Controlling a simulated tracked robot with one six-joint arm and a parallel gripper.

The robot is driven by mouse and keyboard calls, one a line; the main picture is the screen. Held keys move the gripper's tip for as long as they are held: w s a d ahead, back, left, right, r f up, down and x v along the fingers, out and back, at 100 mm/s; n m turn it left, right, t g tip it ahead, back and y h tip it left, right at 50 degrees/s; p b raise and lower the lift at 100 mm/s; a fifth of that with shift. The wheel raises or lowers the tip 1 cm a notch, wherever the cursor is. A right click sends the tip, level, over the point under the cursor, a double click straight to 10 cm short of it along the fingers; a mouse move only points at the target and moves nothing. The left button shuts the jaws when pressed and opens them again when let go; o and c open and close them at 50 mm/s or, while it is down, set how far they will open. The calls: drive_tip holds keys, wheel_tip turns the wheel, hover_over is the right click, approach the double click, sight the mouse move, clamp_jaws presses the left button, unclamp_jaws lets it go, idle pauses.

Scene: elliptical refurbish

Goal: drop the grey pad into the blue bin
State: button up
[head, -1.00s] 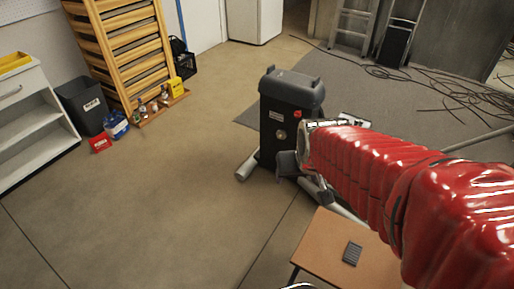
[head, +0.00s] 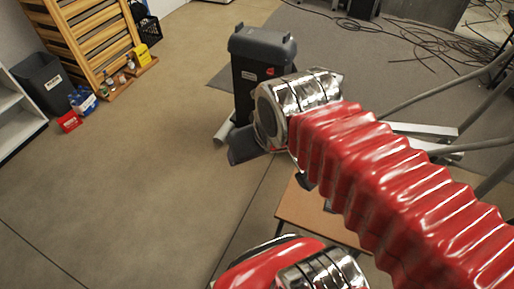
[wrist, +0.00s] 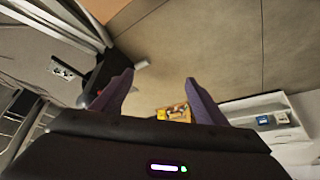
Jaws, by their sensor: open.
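The grey pad is not visible in either view now; the red arm covers part of the brown table (head: 292,207). The blue bin (head: 83,99) stands on the floor at the left in the head view, beside a red bin. I cannot tell whether the pad still lies on the table behind my arm.
A red bin (head: 68,121), a black bin (head: 40,82), a wooden rack (head: 85,35) and white shelves (head: 18,125) are at the left. Cables cover the grey carpet (head: 345,60). The middle floor (head: 150,170) is clear.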

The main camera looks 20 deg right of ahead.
drive_tip(key=d+f+m+g, duration=0.6)
drive_tip(key=d+f, duration=1.1)
drive_tip(key=f, duration=0.4)
drive_tip(key=s+d+f+m, duration=0.1)
drive_tip(key=s+d+f, duration=0.15)
drive_tip(key=f, duration=0.55)
drive_tip(key=s+d+f+m, duration=0.2)
drive_tip(key=d+f, duration=0.2)
drive_tip(key=f, duration=0.4)
drive_tip(key=s+d+f+m, duration=0.1)
drive_tip(key=s+d+f, duration=0.2)
drive_tip(key=f, duration=0.5)
drive_tip(key=w+d+t+h, duration=0.1)
drive_tip(key=w+d, duration=0.1)
drive_tip(key=w+d+t+h, duration=0.1)
drive_tip(key=d, duration=0.2)
drive_tip(key=w+d+f+t+h, duration=0.1)
drive_tip(key=w+d, duration=0.1)
drive_tip(key=shift+w+d, duration=0.15)
drive_tip(key=shift+w, duration=0.2)
drive_tip(key=shift+x, duration=4.25)
